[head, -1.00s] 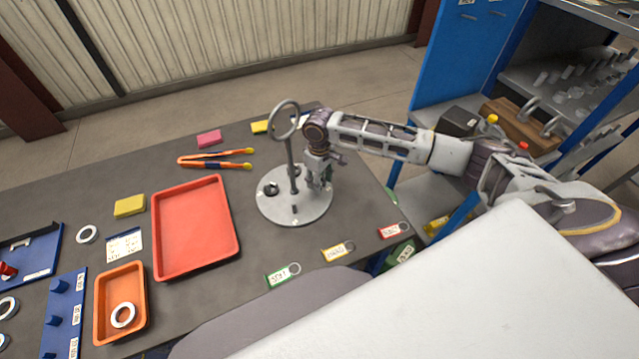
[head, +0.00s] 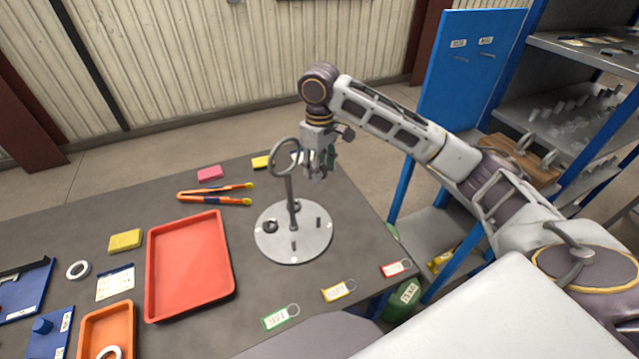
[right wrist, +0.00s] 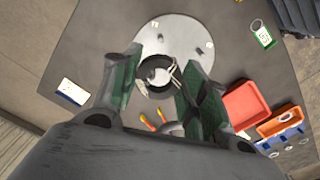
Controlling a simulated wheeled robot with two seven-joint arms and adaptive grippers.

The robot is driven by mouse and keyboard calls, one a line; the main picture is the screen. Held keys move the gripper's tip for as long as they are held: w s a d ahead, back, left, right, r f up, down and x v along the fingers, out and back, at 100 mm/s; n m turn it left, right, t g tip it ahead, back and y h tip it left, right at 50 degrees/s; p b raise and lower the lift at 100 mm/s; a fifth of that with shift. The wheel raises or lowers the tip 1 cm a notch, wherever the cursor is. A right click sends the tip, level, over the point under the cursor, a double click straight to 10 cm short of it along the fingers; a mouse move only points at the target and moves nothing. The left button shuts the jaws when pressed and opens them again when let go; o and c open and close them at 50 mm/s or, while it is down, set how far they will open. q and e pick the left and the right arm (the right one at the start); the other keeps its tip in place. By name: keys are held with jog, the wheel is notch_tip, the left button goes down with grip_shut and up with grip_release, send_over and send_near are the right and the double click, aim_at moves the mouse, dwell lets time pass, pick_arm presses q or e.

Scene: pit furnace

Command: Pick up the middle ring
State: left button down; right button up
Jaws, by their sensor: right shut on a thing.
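A round grey plate (head: 275,250) stands on the table in the head view, with short posts and a central rod topped by a large loop (head: 285,156). One small dark ring (head: 270,227) sits around the left post; the right and front posts are bare. My right gripper (head: 319,172) is raised above the plate's back right, beside the loop. In the right wrist view its green-padded fingers (right wrist: 158,82) are closed on a dark ring (right wrist: 152,62), seen against the plate. In the head view the fingers mostly hide the held ring. My left gripper is not in view.
A red tray (head: 233,262) and an orange tray (head: 128,312) lie to the left. Orange tongs (head: 215,197), a yellow block (head: 126,240) and a pale ring (head: 78,270) lie nearby. Key tags (head: 338,291) line the front edge. A blue shelf stands at right.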

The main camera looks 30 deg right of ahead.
jog(key=shift+r, duration=2.45)
jog(key=shift+f, duration=0.1)
